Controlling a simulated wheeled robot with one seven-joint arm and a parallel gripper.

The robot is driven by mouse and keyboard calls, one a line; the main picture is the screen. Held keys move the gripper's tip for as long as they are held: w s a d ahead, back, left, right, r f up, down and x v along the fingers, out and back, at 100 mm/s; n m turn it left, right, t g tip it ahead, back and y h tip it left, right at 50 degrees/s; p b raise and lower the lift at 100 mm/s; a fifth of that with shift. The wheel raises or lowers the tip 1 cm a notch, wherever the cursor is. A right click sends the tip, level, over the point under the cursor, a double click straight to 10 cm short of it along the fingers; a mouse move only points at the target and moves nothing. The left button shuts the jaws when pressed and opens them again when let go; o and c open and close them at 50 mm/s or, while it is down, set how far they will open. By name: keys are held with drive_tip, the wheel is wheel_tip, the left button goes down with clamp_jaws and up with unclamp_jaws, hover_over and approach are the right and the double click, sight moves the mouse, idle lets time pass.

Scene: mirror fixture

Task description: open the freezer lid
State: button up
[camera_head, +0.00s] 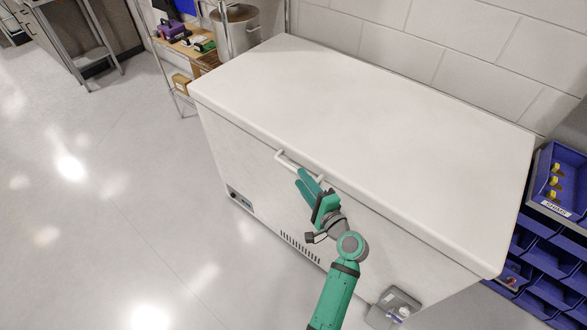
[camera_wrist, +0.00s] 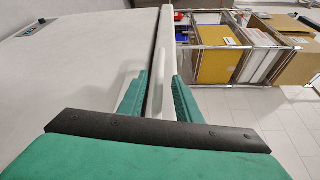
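The white chest freezer (camera_head: 262,180) stands in the middle of the head view, and its flat white lid (camera_head: 370,100) is closed. A pale bar handle (camera_head: 290,161) sticks out from the lid's front edge. My green gripper (camera_head: 304,181) is at the handle's right end, in front of the freezer. In the wrist view my gripper's two fingers (camera_wrist: 160,98) are apart, with the pale handle and lid edge (camera_wrist: 168,65) showing between them. I cannot tell whether either finger touches the handle.
A wall is close behind the freezer. Blue bins (camera_head: 545,250) stand at its right. A wire shelf with a steel pot (camera_head: 238,30) stands at its left back. A grey box (camera_head: 398,303) is low at the front right. The floor (camera_head: 110,220) at left is clear.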

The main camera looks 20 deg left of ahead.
sight(293, 167)
drive_tip(key=x, duration=0.6)
drive_tip(key=shift+w+a, duration=0.2)
clamp_jaws()
